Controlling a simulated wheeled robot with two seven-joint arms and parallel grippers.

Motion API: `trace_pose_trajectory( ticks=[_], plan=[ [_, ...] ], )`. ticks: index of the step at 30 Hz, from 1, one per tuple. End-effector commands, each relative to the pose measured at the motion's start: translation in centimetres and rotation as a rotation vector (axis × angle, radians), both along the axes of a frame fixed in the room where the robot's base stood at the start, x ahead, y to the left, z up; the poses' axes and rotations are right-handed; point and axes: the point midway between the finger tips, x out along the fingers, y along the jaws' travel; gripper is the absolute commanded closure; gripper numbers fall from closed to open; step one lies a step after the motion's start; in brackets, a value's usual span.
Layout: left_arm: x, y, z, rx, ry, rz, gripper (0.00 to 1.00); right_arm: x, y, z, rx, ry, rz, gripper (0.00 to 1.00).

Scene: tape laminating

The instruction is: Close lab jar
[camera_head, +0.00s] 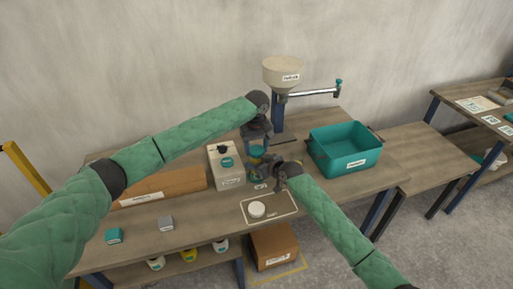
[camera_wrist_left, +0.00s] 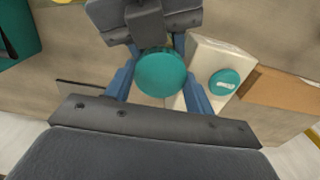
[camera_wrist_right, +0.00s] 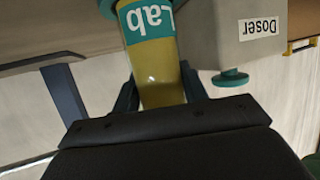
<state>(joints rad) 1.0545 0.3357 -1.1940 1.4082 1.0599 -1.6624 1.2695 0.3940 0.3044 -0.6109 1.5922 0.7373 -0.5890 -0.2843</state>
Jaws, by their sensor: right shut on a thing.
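The lab jar (camera_head: 257,152) stands out in front of the dosing stand, with a teal "Lab" label and yellow contents, which show in the right wrist view (camera_wrist_right: 160,85). My right gripper (camera_head: 268,172) is shut on the jar's side. My left gripper (camera_head: 257,135) points down directly above the jar. In the left wrist view a round teal lid (camera_wrist_left: 161,73) lies between its blue fingers, one on each side. The fingers are very close to the lid's rim; I cannot tell whether they grip it. The joint between lid and jar is hidden.
A white box (camera_head: 226,167), labelled Doser in the right wrist view, stands just left of the jar. The funnel stand (camera_head: 283,75) is behind, a teal bin (camera_head: 345,150) right. A white round piece (camera_head: 256,209) lies on the front mat.

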Motion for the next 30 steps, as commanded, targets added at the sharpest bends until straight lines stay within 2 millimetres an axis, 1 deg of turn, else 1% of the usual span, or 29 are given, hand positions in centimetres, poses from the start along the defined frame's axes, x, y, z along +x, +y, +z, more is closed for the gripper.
trace_pose_trajectory(
  ticks=[5, 12, 14, 23, 24, 26, 27, 30],
  plan=[
    [-0.01, -0.01, 0.00, 0.000, 0.000, -0.032, 0.74, 0.00, 0.00, -0.01, 0.000, 0.000, 0.000, 1.00],
    [-0.01, -0.01, -0.01, 0.000, 0.000, -0.243, 0.74, 0.00, 0.00, -0.01, 0.000, 0.000, 0.000, 1.00],
    [0.00, 0.00, -0.01, 0.000, 0.000, -0.275, 0.74, 0.00, 0.00, -0.01, 0.000, 0.000, 0.000, 1.00],
    [0.01, 0.01, -0.01, 0.000, 0.000, -0.296, 0.74, 0.00, 0.00, -0.01, 0.000, 0.000, 0.000, 1.00],
    [0.01, 0.01, -0.01, 0.000, 0.000, -0.295, 0.44, 0.00, 0.00, -0.01, 0.000, 0.000, 0.000, 1.00],
    [0.01, 0.01, -0.01, 0.000, 0.000, -0.295, 0.33, 0.00, 0.00, -0.01, 0.000, 0.000, 0.000, 1.00],
    [0.01, 0.01, -0.01, 0.000, 0.000, -0.295, 0.25, 0.00, 0.00, -0.01, 0.000, 0.000, 0.000, 1.00],
    [0.01, 0.01, -0.01, 0.000, 0.000, -0.295, 0.25, 0.00, 0.00, -0.01, 0.000, 0.000, 0.000, 1.00]
  ],
)
